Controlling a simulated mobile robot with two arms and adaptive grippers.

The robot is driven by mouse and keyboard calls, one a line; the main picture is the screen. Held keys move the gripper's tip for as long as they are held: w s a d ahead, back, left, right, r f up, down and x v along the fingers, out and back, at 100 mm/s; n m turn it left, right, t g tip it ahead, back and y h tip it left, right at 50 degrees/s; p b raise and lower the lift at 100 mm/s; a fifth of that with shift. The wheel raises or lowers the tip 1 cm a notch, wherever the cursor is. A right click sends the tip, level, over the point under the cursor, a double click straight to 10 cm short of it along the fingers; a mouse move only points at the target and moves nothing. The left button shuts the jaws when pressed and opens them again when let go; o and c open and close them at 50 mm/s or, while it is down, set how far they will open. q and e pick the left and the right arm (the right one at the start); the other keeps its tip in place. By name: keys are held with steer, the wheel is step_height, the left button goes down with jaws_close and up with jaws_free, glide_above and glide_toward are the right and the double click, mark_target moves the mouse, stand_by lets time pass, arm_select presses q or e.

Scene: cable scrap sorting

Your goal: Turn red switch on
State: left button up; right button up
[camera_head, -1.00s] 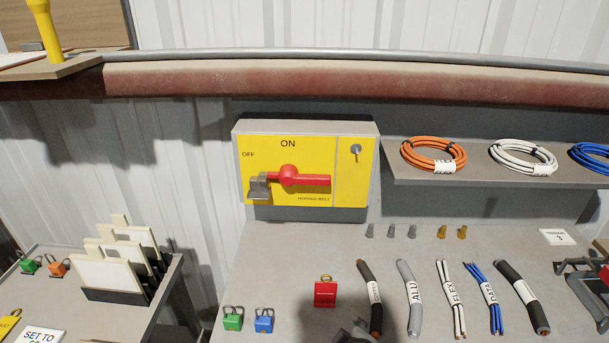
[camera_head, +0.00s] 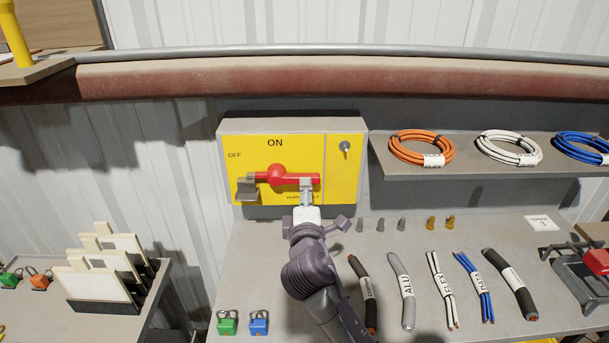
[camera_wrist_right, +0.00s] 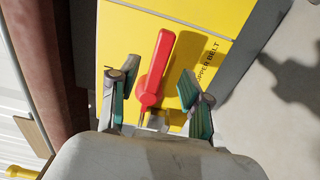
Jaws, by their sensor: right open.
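The red switch handle (camera_head: 294,179) sits on the yellow panel of a grey box (camera_head: 235,195) marked ON at the top and OFF at the left. It lies level, its red arm pointing right from the pivot, with a grey block at its left end. My right gripper (camera_head: 308,184) is at the handle's right part and hides some of it. In the wrist view my right gripper (camera_wrist_right: 155,88) is open, with the red handle (camera_wrist_right: 154,68) between its fingers and a gap on each side. Contact cannot be told. My left gripper is out of view.
Green (camera_head: 227,323) and blue (camera_head: 258,322) padlocks stand on the bench (camera_head: 240,275). Several cable pieces lie right of my arm, with small lugs behind them. A shelf (camera_head: 470,177) with coiled cables juts out right of the switch box.

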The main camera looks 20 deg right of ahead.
mark_target(283, 176)
steer(key=p+x, duration=0.1)
steer(key=x, duration=0.6)
steer(key=shift+f, duration=0.1)
steer(key=shift+s, duration=0.1)
jaws_close()
